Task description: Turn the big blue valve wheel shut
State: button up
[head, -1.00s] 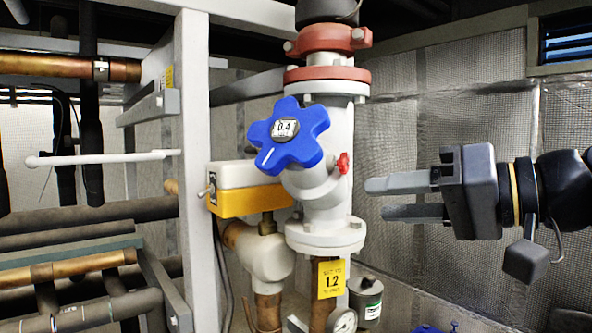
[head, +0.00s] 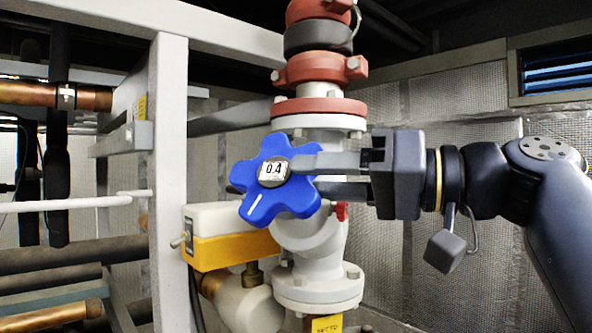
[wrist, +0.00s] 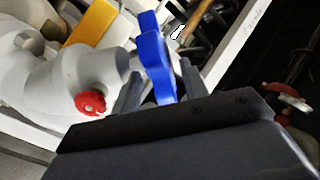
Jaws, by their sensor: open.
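The big blue valve wheel (head: 262,207) is a lobed knob with a "0.4" label at its hub and a white mark on its lower-left lobe. It sits on the front of a white valve body (head: 310,243). My gripper (head: 304,175) reaches in from the right with its fingers spread around the wheel's right side. One finger lies in front of the wheel and the other is partly hidden behind it. In the wrist view the wheel (wrist: 155,60) stands edge-on between the two fingers (wrist: 160,85), with a gap visible beside it.
A small red knob (wrist: 90,103) is close to the fingers on the valve body. A yellow and white actuator box (head: 232,250) sits below left of the wheel. A white frame post (head: 168,180) stands to the left. Red pipe flanges (head: 320,107) are above.

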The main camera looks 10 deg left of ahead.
aim_at(290, 182)
jog(key=shift+p+x, duration=0.5)
jog(key=shift+x, duration=1.55)
jog(key=shift+c, duration=0.5)
grip_shut()
jog(key=shift+f+b, duration=0.25)
jog(key=shift+b, duration=0.55)
